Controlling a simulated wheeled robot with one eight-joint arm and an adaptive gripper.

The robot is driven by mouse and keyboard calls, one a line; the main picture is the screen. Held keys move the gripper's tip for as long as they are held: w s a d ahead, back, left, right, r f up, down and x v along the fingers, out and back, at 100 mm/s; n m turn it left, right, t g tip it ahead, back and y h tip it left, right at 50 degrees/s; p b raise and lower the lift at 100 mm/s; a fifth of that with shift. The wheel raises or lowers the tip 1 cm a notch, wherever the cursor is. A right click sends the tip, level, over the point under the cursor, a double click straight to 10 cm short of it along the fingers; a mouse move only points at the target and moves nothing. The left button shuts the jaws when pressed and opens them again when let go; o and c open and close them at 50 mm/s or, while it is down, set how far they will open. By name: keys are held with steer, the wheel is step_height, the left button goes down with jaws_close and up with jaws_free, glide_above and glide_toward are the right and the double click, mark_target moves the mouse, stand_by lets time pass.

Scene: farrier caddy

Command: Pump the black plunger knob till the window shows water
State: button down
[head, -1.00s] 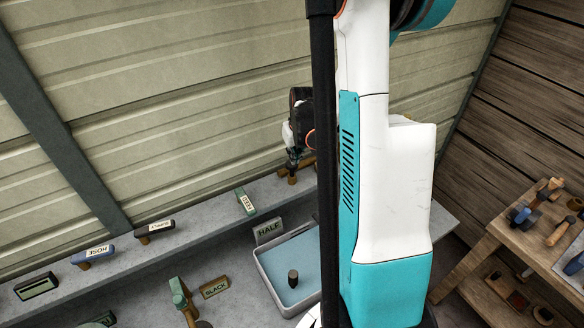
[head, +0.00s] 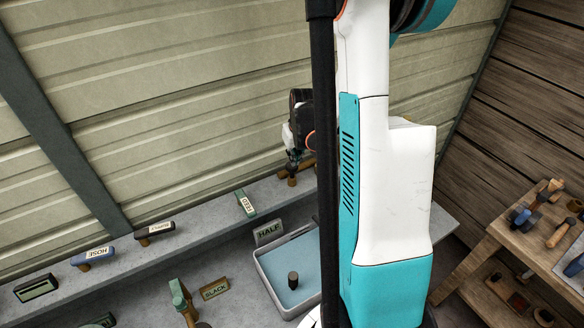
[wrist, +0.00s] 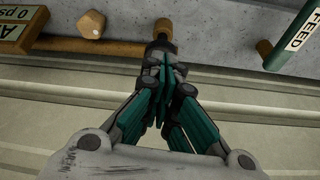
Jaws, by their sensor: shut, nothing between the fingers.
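My gripper (wrist: 163,62) is shut and empty in the wrist view. Its fingertips are beside a brown post (wrist: 163,27) and a brown bar (wrist: 95,47); contact cannot be told. In the head view my gripper (head: 292,162) is small, at the back of the grey bench by brown pegs. A short black cylinder (head: 293,280) stands upright in a tray of blue water; whether it is the plunger knob cannot be told. A dark box with a greenish window (head: 37,288) lies at the far left; its reading is too small to tell.
The grey tray (head: 262,278) sits by a HALF sign (head: 269,233). FEED (head: 245,204), SUPPLY (head: 155,231) and HOSE (head: 96,253) handles line the ledge. A SLACK sign (head: 215,289) stands left of the tray. My arm hides the bench's right part. A 0 psi sign (wrist: 22,25) shows.

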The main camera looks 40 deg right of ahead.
mark_target(294, 168)
steer(key=shift+f+b, duration=0.3)
steer(key=shift+f+b, duration=0.3)
steer(key=shift+b, duration=0.05)
steer(key=shift+f+b, duration=2.15)
steer(key=shift+f, duration=0.15)
steer(key=shift+r, duration=0.2)
steer(key=shift+r+p, duration=1.3)
steer(key=shift+r, duration=0.8)
steer(key=shift+f, duration=0.2)
